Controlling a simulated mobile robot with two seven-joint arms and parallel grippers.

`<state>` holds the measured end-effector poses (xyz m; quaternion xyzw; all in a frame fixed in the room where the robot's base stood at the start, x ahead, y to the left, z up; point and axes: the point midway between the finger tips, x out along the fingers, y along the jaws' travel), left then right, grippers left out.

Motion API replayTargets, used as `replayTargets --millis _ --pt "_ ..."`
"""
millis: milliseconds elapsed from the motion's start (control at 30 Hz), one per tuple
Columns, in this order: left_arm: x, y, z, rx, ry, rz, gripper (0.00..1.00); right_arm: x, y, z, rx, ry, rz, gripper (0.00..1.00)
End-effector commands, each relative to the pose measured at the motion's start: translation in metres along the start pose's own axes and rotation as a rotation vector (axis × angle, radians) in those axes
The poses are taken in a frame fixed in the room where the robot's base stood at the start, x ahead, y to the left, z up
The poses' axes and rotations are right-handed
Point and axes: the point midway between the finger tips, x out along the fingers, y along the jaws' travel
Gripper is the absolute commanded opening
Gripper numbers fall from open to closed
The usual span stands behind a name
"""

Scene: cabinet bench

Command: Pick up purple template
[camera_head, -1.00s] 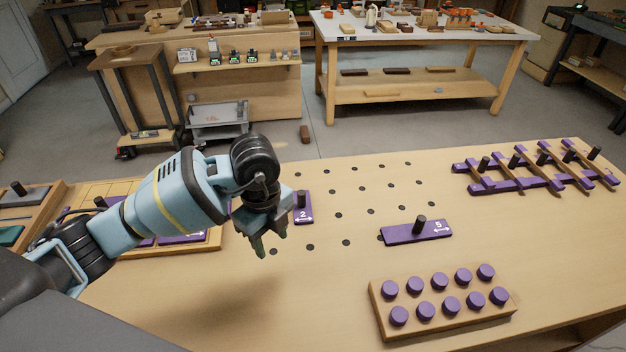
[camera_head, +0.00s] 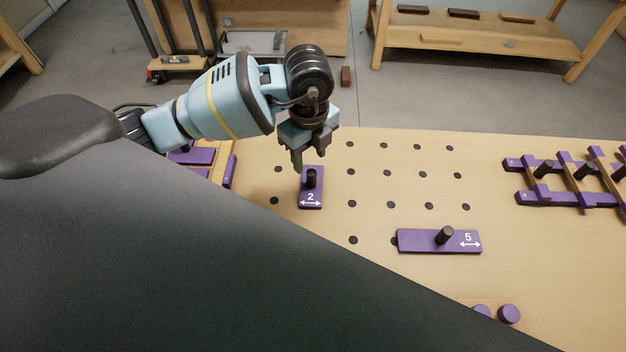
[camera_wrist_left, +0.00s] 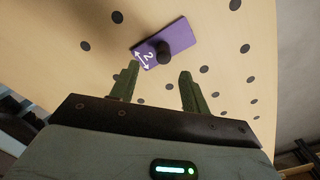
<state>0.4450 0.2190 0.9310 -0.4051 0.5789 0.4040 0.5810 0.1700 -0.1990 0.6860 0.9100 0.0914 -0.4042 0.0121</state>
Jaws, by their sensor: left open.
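A purple template marked 2 (camera_head: 312,198) lies on the bench with a black upright knob. It also shows in the left wrist view (camera_wrist_left: 176,36), ahead of the fingertips. My left gripper (camera_head: 310,160) is open and empty, with its fingers pointing down by the knob; in the left wrist view its two fingers (camera_wrist_left: 158,82) are spread apart, with the knob a little beyond the gap. A purple template marked 5 (camera_head: 420,241) lies to the right, apart from the gripper. More purple templates (camera_head: 192,156) lie at the left, partly hidden by my body. My right gripper is not in view.
The bench top (camera_head: 385,165) has rows of dark holes. A purple lattice with black knobs (camera_head: 563,190) stands at the right. A block with purple round pegs (camera_head: 509,314) is at the front, mostly hidden. The bench is clear between template 5 and the lattice.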

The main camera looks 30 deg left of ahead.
Motion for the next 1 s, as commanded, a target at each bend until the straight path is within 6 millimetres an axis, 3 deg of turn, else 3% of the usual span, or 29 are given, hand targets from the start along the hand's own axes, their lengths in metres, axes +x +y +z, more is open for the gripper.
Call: replayTargets --millis 100,367,700,1000 --pt "0.015 0.001 -0.001 0.0 0.002 0.005 0.47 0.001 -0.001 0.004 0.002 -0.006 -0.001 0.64" --pt "0.024 0.0 0.0 -0.001 0.0 0.003 0.47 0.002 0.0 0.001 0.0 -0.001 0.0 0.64" --pt "0.067 -0.003 0.0 0.0 0.002 0.004 0.47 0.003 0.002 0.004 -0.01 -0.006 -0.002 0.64" --pt "0.07 -0.003 0.0 0.001 0.002 0.001 0.47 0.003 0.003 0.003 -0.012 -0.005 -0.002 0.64"
